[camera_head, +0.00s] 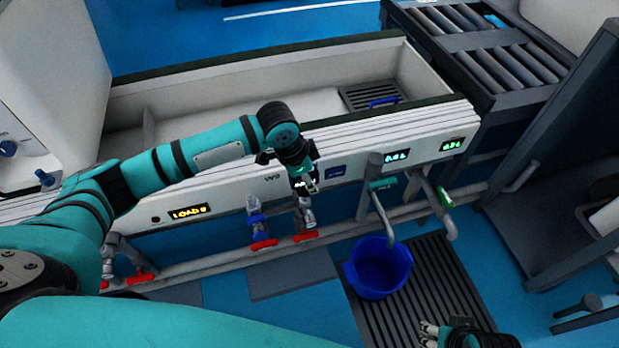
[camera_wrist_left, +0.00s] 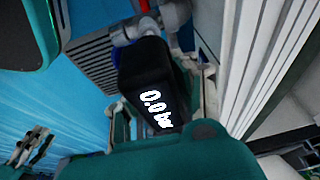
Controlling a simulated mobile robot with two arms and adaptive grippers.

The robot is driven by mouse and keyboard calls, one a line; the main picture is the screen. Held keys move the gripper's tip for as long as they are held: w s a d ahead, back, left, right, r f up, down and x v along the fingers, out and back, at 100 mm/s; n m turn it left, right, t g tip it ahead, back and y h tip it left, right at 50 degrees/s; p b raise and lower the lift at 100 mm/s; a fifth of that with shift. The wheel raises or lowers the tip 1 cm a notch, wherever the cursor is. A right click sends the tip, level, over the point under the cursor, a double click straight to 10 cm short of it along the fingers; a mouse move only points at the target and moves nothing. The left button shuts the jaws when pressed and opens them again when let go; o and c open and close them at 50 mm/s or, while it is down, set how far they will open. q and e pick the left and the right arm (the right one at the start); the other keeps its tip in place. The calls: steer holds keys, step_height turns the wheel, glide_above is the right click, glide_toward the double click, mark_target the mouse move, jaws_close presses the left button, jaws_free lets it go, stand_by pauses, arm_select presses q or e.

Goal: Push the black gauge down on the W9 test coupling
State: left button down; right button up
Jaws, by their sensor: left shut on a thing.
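The black gauge (camera_wrist_left: 150,80) fills the middle of the left wrist view, and its display reads 0.0 bar. My left gripper (camera_head: 305,184) is at the front of the test bench, above the grey W9 coupling (camera_head: 304,212). Its fingers lie on both sides of the gauge and are shut on it. The gauge is mostly hidden by the gripper in the head view. A grey fitting (camera_wrist_left: 135,28) meets the gauge's far end in the wrist view. I cannot tell how far down the gauge sits. My right gripper (camera_head: 432,335) is low at the right, empty, its fingers apart.
Red valve handles (camera_head: 305,236) sit below the coupling, beside a blue fitting (camera_head: 256,218). A grey spout (camera_head: 379,200) hangs over a blue bucket (camera_head: 378,268) on a floor grate (camera_head: 430,282). The white bench trough (camera_head: 240,90) lies behind the left arm.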

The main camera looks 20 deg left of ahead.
arm_select(q)
steer(key=shift+f, duration=1.65)
steer(key=c, duration=0.9)
jaws_free()
steer(key=shift+c, duration=0.2)
steer(key=v, duration=1.2)
